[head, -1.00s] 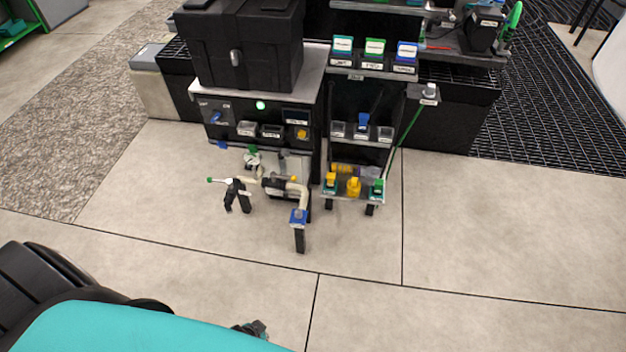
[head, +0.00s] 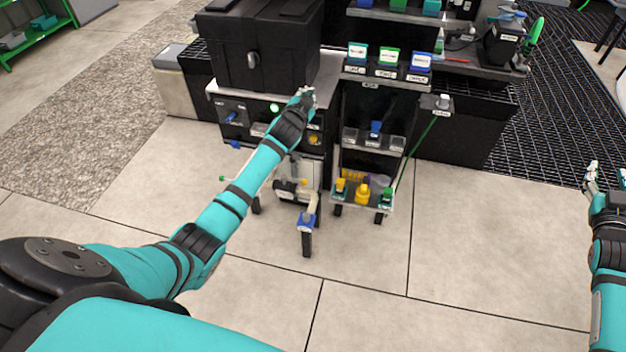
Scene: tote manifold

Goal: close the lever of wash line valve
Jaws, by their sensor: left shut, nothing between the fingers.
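The pipe manifold stands low in front of the machine, with a cream pipe elbow (head: 311,204) and a blue collar (head: 307,221) on a black post. A thin lever with a green tip (head: 222,178) sticks out at its left, partly hidden by my left forearm. I cannot read which valve is the wash line.
A shelf cart (head: 375,75) with labelled boxes and yellow bottles (head: 362,191) stands just right. The floor (head: 460,240) in front is clear.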

